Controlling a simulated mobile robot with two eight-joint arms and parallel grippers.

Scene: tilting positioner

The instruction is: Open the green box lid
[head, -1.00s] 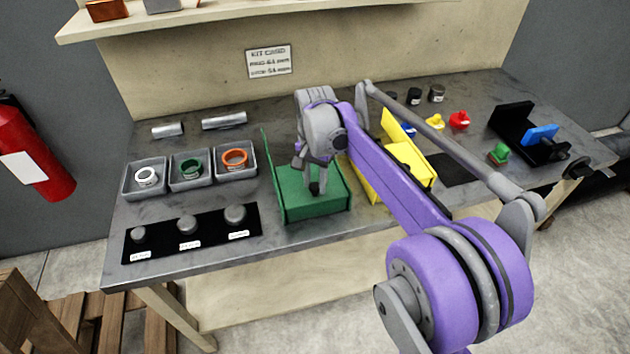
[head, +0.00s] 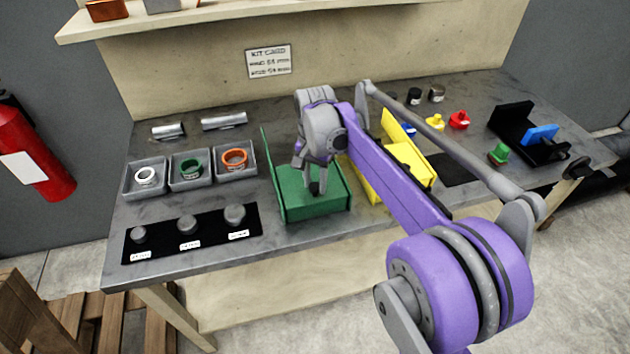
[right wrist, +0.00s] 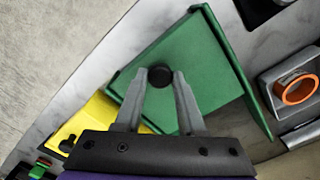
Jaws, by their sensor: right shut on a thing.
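The green box (head: 316,208) sits on the grey bench near its front edge, with a thin upright green panel (head: 272,170) on its left side. Its flat green lid (right wrist: 190,58) carries a round black knob (right wrist: 160,76) and looks level. My right gripper (head: 316,187) reaches down onto the lid from above. In the right wrist view its two fingers (right wrist: 160,80) are on either side of the knob, shut on it. My arm hides part of the box's far side. My left gripper is not in view.
A yellow box (head: 408,165) stands close to the right of the green box, partly behind my arm. Trays with rings (head: 235,160) and a black mat with grey knobs (head: 190,240) lie to the left. A black fixture with a blue block (head: 541,134) stands far right.

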